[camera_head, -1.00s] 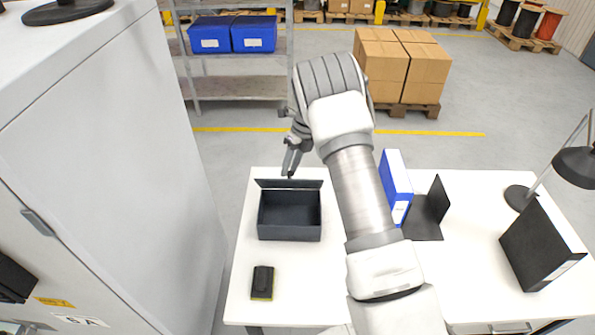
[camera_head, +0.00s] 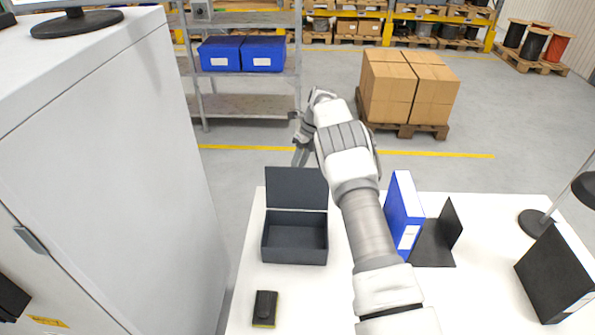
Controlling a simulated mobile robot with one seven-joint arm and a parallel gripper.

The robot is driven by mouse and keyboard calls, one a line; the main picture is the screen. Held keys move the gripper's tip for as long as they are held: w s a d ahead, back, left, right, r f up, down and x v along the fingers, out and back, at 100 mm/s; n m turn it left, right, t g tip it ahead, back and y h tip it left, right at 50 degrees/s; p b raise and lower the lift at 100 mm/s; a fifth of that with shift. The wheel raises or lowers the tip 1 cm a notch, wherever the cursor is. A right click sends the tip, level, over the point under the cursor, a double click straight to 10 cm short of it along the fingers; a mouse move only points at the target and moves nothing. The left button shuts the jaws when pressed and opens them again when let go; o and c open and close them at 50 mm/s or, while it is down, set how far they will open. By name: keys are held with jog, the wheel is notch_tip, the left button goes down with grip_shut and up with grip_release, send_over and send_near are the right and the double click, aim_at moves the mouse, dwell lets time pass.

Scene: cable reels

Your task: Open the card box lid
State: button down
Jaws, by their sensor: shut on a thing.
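The dark grey card box (camera_head: 294,252) stands on the white table, left of my arm. Its lid (camera_head: 297,188) is raised at the back edge and stands roughly upright, and the inside of the box looks empty. My gripper (camera_head: 299,160) is behind the lid, near its upper right part. The fingers are shut, but the lid hides their tips, so I cannot see just how they meet the lid.
A black and yellow block (camera_head: 265,308) lies in front of the box. A blue binder (camera_head: 403,214) and a black bookend (camera_head: 437,240) stand right of my arm. A grey cabinet (camera_head: 110,170) rises on the left. A lamp and black binder (camera_head: 556,275) are at the right.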

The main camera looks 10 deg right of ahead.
jog(key=shift+w+d+f+b, duration=0.15)
jog(key=shift+w+d+f, duration=0.05)
jog(key=shift+d+f, duration=0.3)
jog(key=shift+w+d+f+b, duration=0.15)
jog(key=shift+w+d+f, duration=0.05)
jog(key=shift+d+f, duration=0.2)
jog(key=c, duration=0.6)
grip_release()
jog(key=shift+w+f, duration=0.2)
jog(key=shift+s+a, duration=0.1)
jog(key=shift+a, duration=0.1)
jog(key=shift+r, duration=0.15)
jog(key=shift+w+a+p+v, duration=0.15)
jog(key=shift+p+v, duration=2.65)
jog(key=shift+v, duration=0.5)
jog(key=shift+w+a+p+v, duration=0.1)
jog(key=shift+a+p+v, duration=0.05)
jog(key=shift+p+v, duration=2.9)
